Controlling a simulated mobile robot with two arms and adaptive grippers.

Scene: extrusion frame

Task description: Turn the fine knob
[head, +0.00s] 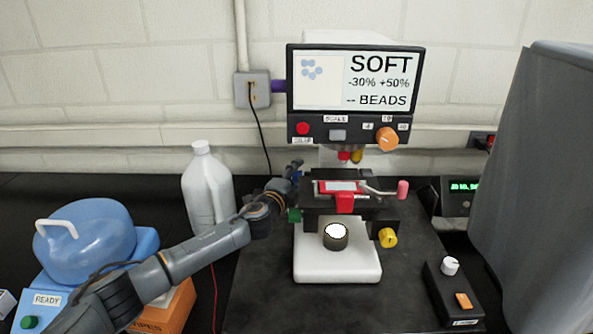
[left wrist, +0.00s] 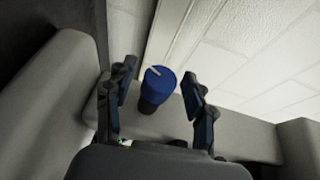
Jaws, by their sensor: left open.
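A blue knob (left wrist: 158,84) with a pale line on its top shows in the left wrist view, on a dark stem. It sits between the two spread fingers of my left gripper (left wrist: 160,92), with a gap on each side. No label on it can be read, so I cannot tell from marking that it is the fine knob. In the head view my left gripper (head: 292,182) is at the left side of the microscope (head: 345,215), beside its stage. The blue knob is hard to tell from the dark fingers there. My right gripper is not in view.
The microscope also carries a yellow knob (head: 389,238), an orange knob (head: 387,139) and a screen (head: 355,80) reading SOFT. A white jug (head: 208,190) stands behind my left arm. A small control box (head: 454,292) lies at right, by a large grey housing (head: 540,190).

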